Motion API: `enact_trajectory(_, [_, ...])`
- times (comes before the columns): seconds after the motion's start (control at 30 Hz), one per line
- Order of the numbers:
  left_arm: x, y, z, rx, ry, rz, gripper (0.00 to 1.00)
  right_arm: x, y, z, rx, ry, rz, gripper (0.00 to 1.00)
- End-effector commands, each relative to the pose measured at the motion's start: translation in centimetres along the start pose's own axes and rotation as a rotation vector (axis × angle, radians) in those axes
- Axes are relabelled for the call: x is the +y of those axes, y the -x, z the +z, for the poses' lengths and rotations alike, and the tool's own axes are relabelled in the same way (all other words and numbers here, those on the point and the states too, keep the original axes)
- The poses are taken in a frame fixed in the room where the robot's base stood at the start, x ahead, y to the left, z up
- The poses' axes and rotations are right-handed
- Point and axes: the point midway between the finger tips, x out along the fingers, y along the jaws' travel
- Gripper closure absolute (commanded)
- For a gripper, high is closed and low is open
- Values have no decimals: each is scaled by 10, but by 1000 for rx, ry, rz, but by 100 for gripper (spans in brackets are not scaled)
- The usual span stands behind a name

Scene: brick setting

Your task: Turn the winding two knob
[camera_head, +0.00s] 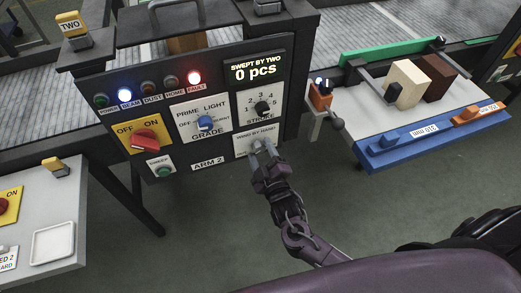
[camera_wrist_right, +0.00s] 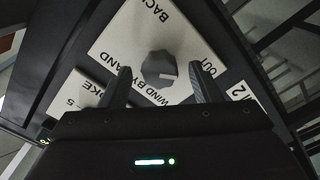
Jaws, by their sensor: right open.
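The winding two knob (camera_wrist_right: 158,68) is a grey faceted knob on a white "WIND BY HAND" plate (camera_wrist_right: 125,40), in the middle of the right wrist view. In the head view the same plate (camera_head: 241,147) is low on the right of the dark control panel, partly hidden by my gripper. My right gripper (camera_head: 262,150) is at the plate. In the right wrist view its two fingers (camera_wrist_right: 158,85) are apart, one on each side of the knob, with gaps visible. Whether the fingertips reach to the knob's depth is unclear. My left gripper is not in view.
Above the plate is a black stroke knob (camera_head: 262,107). To the left are a blue grade knob (camera_head: 205,122), a red switch (camera_head: 144,141) and a green sweep button (camera_head: 163,171). A blue-edged tray table (camera_head: 440,137) stands right; a white table (camera_head: 75,205) stands left.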

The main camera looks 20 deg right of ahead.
Motion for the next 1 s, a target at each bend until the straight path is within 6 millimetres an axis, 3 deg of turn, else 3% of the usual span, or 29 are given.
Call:
enact_trajectory(0.37, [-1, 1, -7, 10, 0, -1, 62, 0, -8, 0, 0, 0, -1, 43])
enact_trajectory(0.7, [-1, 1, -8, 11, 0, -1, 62, 0, -8, 0, 0, 0, -1, 88])
enact_trajectory(1.0, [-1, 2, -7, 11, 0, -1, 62, 0, -8, 0, -1, -39, -1, 88])
